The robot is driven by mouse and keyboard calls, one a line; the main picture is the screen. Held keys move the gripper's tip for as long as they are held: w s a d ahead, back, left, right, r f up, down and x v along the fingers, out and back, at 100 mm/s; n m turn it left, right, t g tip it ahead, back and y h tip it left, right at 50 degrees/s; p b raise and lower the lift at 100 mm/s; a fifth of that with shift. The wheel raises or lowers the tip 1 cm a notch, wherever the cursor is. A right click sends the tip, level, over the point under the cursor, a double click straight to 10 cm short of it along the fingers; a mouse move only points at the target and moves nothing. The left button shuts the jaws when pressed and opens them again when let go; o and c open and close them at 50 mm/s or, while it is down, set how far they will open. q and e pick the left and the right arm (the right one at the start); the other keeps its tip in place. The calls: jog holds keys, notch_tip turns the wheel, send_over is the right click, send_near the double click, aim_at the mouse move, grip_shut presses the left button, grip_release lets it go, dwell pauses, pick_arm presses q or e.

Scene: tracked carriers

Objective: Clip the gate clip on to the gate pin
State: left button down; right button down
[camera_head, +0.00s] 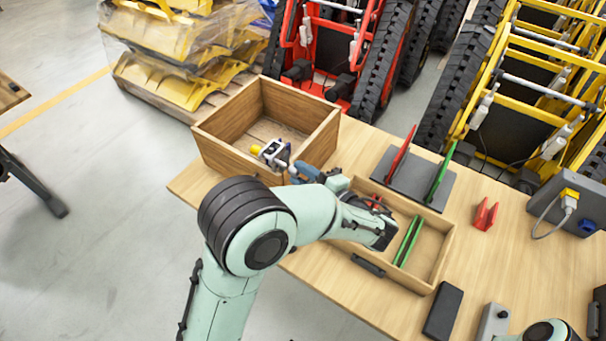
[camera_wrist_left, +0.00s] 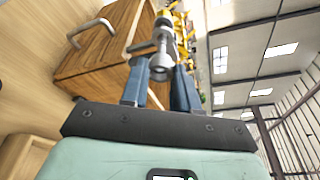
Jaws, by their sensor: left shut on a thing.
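My left gripper (camera_head: 303,172) has blue fingers and is at the near right wall of the deep wooden box. In the left wrist view the fingers (camera_wrist_left: 162,85) are shut on a grey metal part (camera_wrist_left: 162,50) with a round, stepped end. In the head view a grey metal part with a yellow end (camera_head: 272,152) shows just beyond the fingertips, over the box. I cannot tell for sure which thing is the gate clip or the gate pin. My right gripper is out of view; only a bit of my right arm shows at the bottom right.
The deep wooden box (camera_head: 215,149) stands at the table's left end. A shallow tray (camera_head: 432,262) holds green strips, partly behind my left arm. A grey plate (camera_head: 436,198) with red and green uprights, a red bracket (camera_head: 486,214) and a black block (camera_head: 443,311) are to the right.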

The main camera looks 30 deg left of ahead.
aim_at(286, 166)
pick_arm(q)
jog(key=shift+w+a, duration=0.1)
jog(key=shift+a, duration=1.4)
dwell(1.1)
jog(key=c, duration=0.8)
grip_release()
jog(key=b+v, duration=0.1)
jog(key=v, duration=1.2)
jog(key=shift+d, duration=0.15)
